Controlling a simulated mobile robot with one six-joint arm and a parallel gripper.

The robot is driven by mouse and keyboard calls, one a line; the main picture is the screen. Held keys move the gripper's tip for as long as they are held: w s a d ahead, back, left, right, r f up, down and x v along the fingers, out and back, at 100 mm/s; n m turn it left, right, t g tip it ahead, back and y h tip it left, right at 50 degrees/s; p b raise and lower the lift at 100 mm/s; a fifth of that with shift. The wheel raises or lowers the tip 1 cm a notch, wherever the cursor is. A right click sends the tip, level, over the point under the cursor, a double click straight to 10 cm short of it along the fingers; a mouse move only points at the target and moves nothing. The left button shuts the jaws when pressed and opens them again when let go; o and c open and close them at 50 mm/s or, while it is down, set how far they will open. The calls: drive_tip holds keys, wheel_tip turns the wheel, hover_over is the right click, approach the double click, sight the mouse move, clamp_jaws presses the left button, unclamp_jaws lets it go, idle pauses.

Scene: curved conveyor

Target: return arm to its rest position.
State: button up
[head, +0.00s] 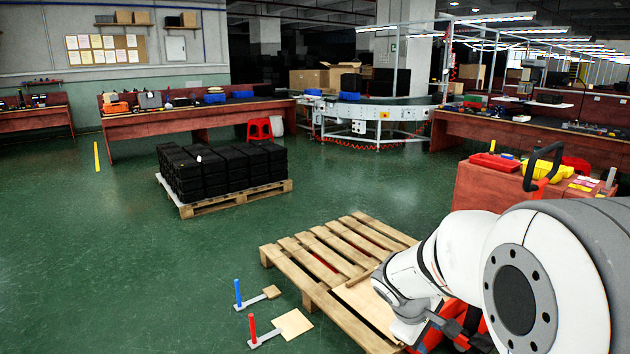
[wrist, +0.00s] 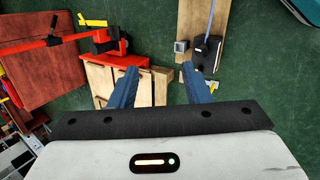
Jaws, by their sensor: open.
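My gripper (wrist: 158,84) shows in the wrist view with its two blue-grey fingers spread apart and nothing between them. Beyond the fingers are wooden boards and the green floor. In the head view my white and grey arm reaches in from the right edge and bends down over the near right end of an empty wooden pallet (head: 345,238). The gripper's fingers are hidden in the head view.
A pallet stacked with black crates (head: 222,166) stands on the floor at centre left. A blue post (head: 238,292) and a red post (head: 252,328) stand left of the empty pallet. A red workbench (head: 487,186) is at the right. The green floor at left is clear.

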drive_tip(key=s+a+r+m+y+p, duration=0.2)
drive_tip(key=s+a+r+m+p, duration=0.1)
drive_tip(key=s+r, duration=0.4)
drive_tip(key=s+a+r+m+y+p, duration=0.3)
drive_tip(key=s+r, duration=0.4)
drive_tip(key=s, duration=0.3)
drive_tip(key=shift+a+m+p, duration=0.8)
drive_tip(key=shift+a+m, duration=0.15)
drive_tip(key=shift+m, duration=0.15)
